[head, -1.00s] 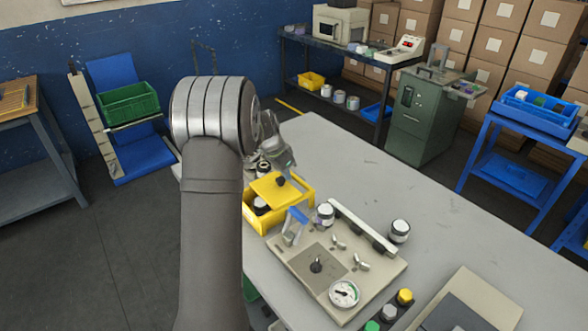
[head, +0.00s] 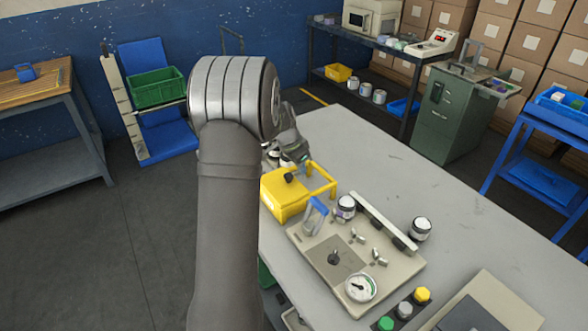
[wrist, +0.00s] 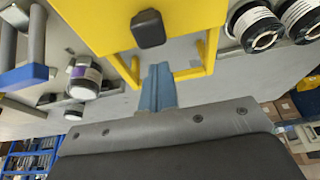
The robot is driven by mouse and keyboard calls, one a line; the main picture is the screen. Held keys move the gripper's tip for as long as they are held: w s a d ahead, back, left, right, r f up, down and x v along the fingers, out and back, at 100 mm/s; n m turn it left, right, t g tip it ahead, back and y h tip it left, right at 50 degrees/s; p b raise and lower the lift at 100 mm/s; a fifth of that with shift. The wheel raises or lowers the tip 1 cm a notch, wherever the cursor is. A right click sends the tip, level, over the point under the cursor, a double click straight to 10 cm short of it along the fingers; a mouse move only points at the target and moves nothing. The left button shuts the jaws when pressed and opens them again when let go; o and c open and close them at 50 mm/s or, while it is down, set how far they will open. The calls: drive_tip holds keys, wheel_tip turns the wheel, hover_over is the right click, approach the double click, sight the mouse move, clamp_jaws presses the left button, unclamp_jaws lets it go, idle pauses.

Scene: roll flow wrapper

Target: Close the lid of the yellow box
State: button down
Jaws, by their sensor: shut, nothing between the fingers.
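The yellow box (head: 285,214) stands on the grey table, just right of my arm in the head view. Its flat yellow lid (head: 276,187), with a black knob (head: 290,178), lies over the box body. I see no jars inside; the box's left edge is close to my arm. Yellow rails (head: 326,187) extend beyond the lid on the right, with grey tabletop showing between them. My gripper (head: 303,167) is shut and empty near the lid's far edge. In the wrist view its blue fingers (wrist: 160,72) point toward the lid (wrist: 95,22) and knob (wrist: 148,28), within the rail frame.
A beige panel (head: 310,250) with a blue-handled clamp (head: 315,212), levers and a gauge (head: 360,287) stands close in front of the box. Jars stand near it (head: 346,206) and behind the box.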

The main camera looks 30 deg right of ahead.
drive_tip(key=d+v, duration=0.1)
drive_tip(key=v, duration=0.9)
drive_tip(key=shift+r, duration=0.15)
drive_tip(key=shift+d, duration=0.15)
drive_tip(key=f, duration=0.9)
drive_tip(key=shift+d+f, duration=0.3)
drive_tip(key=shift+d, duration=0.1)
drive_tip(key=shift+a, duration=0.8)
